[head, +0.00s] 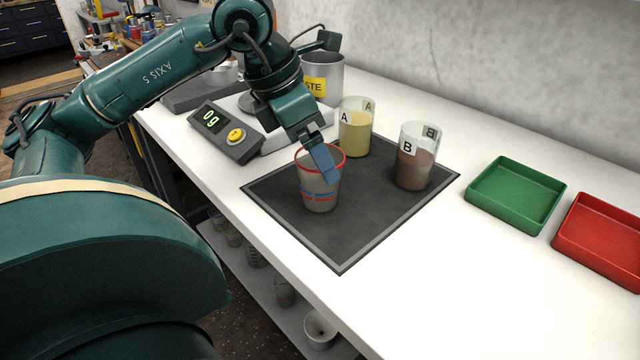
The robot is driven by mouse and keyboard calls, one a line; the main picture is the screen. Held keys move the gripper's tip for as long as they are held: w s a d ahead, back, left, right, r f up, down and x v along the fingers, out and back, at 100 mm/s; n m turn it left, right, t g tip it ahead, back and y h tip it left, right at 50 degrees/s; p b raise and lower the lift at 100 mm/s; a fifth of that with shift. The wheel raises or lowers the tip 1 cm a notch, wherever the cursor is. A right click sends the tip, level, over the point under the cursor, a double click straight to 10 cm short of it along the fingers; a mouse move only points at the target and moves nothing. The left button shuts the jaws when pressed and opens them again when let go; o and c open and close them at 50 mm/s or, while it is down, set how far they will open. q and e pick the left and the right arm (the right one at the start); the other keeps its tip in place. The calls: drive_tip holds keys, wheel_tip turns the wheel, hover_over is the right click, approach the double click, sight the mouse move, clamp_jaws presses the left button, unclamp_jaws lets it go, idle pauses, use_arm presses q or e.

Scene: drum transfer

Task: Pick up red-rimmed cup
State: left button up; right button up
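The red-rimmed cup (318,195) stands upright on the dark square mat (345,242), near its left side. It is a greyish see-through cup with red and blue marks low on its wall. My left gripper (322,162) reaches down to the cup from above. A blue-grey finger overlaps the cup's rim and upper wall. I cannot tell whether it is inside or in front of the cup, or whether it touches. The other finger is not clearly visible, so the grip is unclear. My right gripper is not in view.
Cup A (355,136) with yellowish contents and cup B (413,165) with brown contents stand close behind and right. A scale (233,138) reading 0g and a grey bin (325,75) are behind left. Green (516,194) and red (603,240) trays lie right.

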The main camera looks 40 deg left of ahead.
use_arm(q)
drive_tip(key=x, duration=0.5)
drive_tip(key=shift+w+a, duration=0.15)
drive_tip(key=shift+c, duration=0.3)
drive_tip(key=c, duration=1)
drive_tip(key=shift+r, duration=0.15)
